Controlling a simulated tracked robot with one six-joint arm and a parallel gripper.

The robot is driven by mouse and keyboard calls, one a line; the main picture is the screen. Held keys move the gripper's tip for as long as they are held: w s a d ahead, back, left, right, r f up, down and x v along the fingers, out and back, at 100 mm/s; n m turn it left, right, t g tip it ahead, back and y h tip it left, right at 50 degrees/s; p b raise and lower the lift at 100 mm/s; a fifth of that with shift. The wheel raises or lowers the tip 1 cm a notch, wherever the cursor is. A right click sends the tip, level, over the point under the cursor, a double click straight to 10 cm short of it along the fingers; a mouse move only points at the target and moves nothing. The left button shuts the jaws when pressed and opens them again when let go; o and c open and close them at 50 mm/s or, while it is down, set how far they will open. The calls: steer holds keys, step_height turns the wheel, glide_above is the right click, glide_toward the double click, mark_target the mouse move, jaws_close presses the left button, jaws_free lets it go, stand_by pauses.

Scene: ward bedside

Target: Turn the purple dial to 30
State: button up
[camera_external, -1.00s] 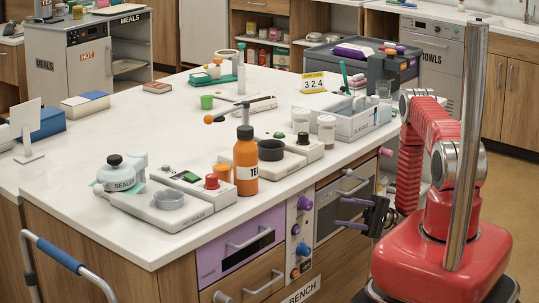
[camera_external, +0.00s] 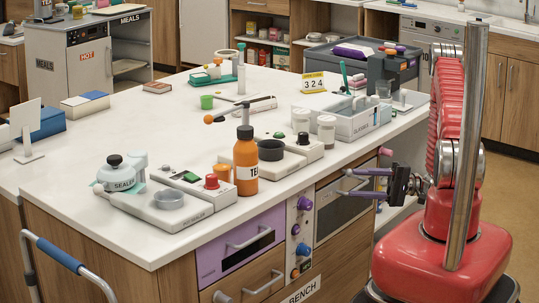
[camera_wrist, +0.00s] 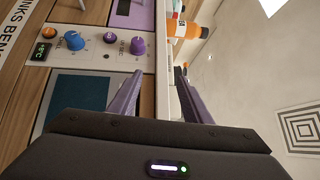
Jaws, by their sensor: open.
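The purple dial (camera_external: 305,203) is at the top of a pale control panel on the bench front, just right of the purple drawer. It also shows in the wrist view (camera_wrist: 138,46), upper left of my fingertips. Its scale and setting are too small to read. My gripper (camera_external: 341,182) is open and empty, in front of the oven-like door to the right of the panel. In the wrist view its two purple fingers (camera_wrist: 159,75) stand apart, touching nothing visible; the dial is beyond the left fingertip and not between the fingers.
A small purple button (camera_wrist: 109,38), a blue dial (camera_wrist: 76,41) and an orange knob (camera_wrist: 62,30) share the panel. The orange bottle (camera_external: 246,165) stands on the bench top above the drawer.

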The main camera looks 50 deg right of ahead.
mark_target(312, 206)
steer(key=s+a+f+h, duration=0.1)
steer(key=a, duration=0.1)
steer(key=s+a+f+h, duration=0.1)
steer(key=a, duration=0.1)
steer(key=shift+s+f+n+g+h, duration=0.3)
steer(key=shift+g, duration=0.1)
steer(key=shift+a, duration=0.1)
steer(key=shift+x, duration=6.85)
steer(key=shift+w, duration=0.1)
steer(key=shift+c, duration=0.6)
steer(key=shift+f, duration=0.1)
steer(key=c, duration=0.9)
